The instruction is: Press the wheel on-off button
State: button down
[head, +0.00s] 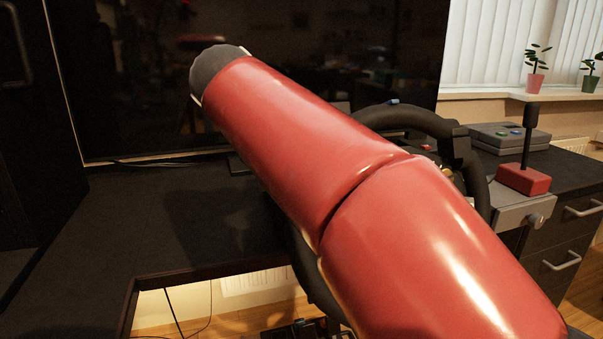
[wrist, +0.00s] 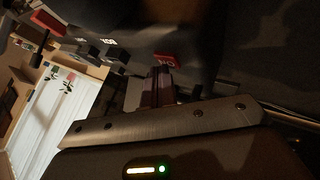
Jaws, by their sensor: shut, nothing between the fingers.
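The racing wheel (head: 385,113) is black and stands on the desk in the head view, mostly hidden behind my red arm. A red button (wrist: 167,61) with white letters, the on-off button by its look, shows in the wrist view on a dark panel. The button cannot be made out in the head view. My gripper (wrist: 160,74) is shut and empty in the wrist view, its fingertips just below the red button in the picture. I cannot tell whether they touch it. My gripper is hidden behind my arm in the head view.
Dark blocks with white letters (wrist: 109,43) sit left of the red button in the wrist view. A shifter with a red base (head: 524,179) and a grey button box (head: 509,136) stand at right. A large dark screen (head: 310,50) stands behind. The desk's left part (head: 120,215) is clear.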

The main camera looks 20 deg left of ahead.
jog(key=shift+r+p, duration=0.45)
jog(key=shift+r, duration=0.05)
jog(key=shift+r, duration=0.1)
notch_tip(320, 180, up, 6)
jog(key=p, duration=0.5)
jog(key=shift+p, duration=0.3)
